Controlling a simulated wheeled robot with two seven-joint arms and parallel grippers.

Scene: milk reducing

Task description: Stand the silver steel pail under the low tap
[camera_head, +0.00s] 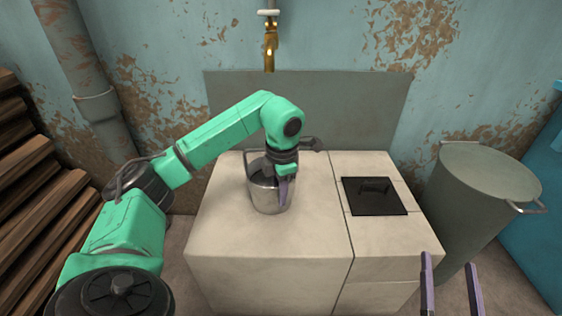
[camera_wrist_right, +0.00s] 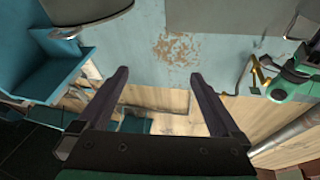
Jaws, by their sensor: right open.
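The silver steel pail (camera_head: 263,196) stands upright on the left part of the pale stone block. The brass tap (camera_head: 269,45) is on the wall behind, above the pail in the picture. My left gripper (camera_head: 284,192) is at the pail's right side, pointing down. My right gripper (camera_head: 449,258) is open and empty at the lower right, away from the pail. Its spread fingers also show in the right wrist view (camera_wrist_right: 160,73).
The pale stone block (camera_head: 250,240) has a black hatch (camera_head: 374,196) on its right part. A grey-green bin (camera_head: 480,205) stands to the right, near my right gripper. Stacked wood (camera_head: 40,190) lies at left. The block's front is clear.

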